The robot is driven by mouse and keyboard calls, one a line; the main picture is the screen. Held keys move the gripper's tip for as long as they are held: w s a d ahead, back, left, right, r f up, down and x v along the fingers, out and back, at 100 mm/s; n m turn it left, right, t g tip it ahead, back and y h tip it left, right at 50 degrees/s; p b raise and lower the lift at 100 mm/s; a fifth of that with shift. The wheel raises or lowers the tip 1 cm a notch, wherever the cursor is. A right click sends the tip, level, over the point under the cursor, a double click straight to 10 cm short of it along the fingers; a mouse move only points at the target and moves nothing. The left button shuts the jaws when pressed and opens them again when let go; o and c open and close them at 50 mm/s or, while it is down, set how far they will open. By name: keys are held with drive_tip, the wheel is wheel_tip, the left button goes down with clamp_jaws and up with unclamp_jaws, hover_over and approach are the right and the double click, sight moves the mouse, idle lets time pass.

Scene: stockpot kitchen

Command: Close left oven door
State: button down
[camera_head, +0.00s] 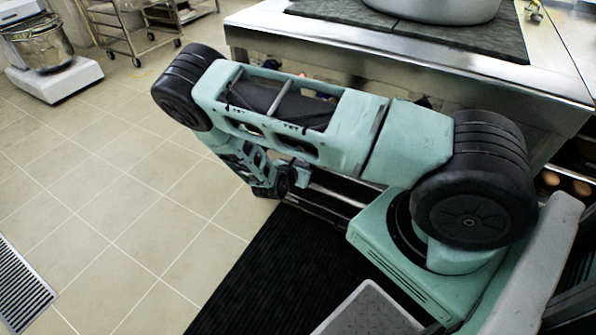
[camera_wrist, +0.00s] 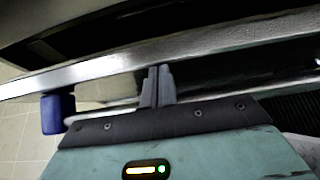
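My gripper (camera_wrist: 157,72) shows in the wrist view with its two grey fingers close together and nothing visible between them. The fingertips are at a long metal edge (camera_wrist: 70,72), which looks like part of the oven door; I cannot tell whether they touch it. A dark band lies beyond this edge. In the head view, a dark panel with metal rails, apparently the oven door (camera_head: 325,206), shows in part below my arm. My arm hides most of the oven front, so how far the door is open cannot be told.
A steel stove top (camera_head: 400,45) with a large pot (camera_head: 440,8) stands behind my arm. A black ribbed mat (camera_head: 255,275) lies on the tiled floor. A blue block-shaped part (camera_wrist: 58,114) is left of my fingers. The floor at left is clear, with a mixer (camera_head: 45,55) farther back.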

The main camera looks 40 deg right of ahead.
drive_tip(key=shift+y, duration=0.4)
drive_tip(key=d, duration=0.2)
drive_tip(key=w+d+r+p, duration=0.1)
drive_tip(key=d, duration=0.1)
drive_tip(key=w+d+r+p, duration=0.1)
drive_tip(key=d, duration=0.1)
drive_tip(key=shift+w+r, duration=0.1)
drive_tip(key=shift+r, duration=0.1)
